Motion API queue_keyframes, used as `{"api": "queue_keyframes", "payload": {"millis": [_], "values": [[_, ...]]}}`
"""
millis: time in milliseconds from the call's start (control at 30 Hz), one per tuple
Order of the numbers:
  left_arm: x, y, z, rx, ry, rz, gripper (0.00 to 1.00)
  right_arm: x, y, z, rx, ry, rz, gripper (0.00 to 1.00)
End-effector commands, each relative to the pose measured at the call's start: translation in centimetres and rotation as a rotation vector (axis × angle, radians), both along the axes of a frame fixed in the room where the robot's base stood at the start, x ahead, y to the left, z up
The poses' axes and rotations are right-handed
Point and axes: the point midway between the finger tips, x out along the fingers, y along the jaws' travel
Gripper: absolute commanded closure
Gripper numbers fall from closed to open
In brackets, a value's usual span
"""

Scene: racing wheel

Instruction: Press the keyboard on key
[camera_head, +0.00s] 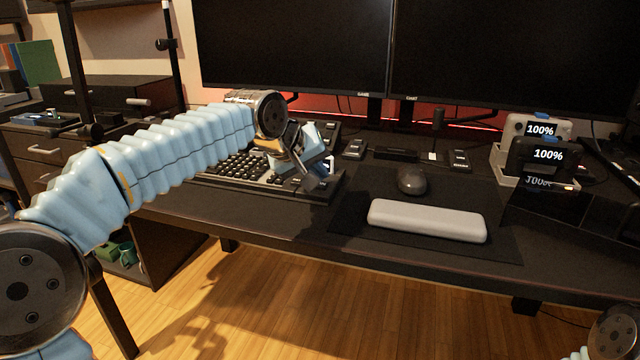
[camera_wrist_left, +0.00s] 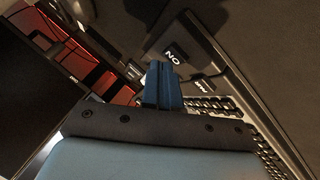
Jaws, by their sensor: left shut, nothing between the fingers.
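The black keyboard (camera_head: 236,170) lies on the desk, partly hidden behind my left arm in the head view. My left gripper (camera_head: 312,178) is over the keyboard's right end, pointing down, shut and empty. In the left wrist view its blue fingers (camera_wrist_left: 163,78) are together, just beside a dark key marked "ON" (camera_wrist_left: 175,55), which appears upside down. Keyboard keys (camera_wrist_left: 212,103) show behind and to the right of the fingers. I cannot tell whether the fingertips touch the ON key. In the head view the gripper hides that area. My right gripper is out of view.
A mouse (camera_head: 411,181) and a light grey wrist rest (camera_head: 427,220) lie to the right on a dark mat. Two monitors (camera_head: 290,50) stand behind. Small devices showing "100%" (camera_head: 547,155) are at the right. The front strip of the desk is clear.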

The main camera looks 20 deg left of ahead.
Motion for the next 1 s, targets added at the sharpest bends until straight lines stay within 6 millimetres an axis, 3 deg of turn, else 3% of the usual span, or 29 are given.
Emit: {"api": "queue_keyframes", "payload": {"millis": [567,1000], "values": [[0.0,0.0,-0.7,0.000,0.000,0.000,1.00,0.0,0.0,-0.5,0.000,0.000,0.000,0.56],[0.0,0.0,0.4,0.000,0.000,0.000,1.00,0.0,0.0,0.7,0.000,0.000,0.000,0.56]]}}
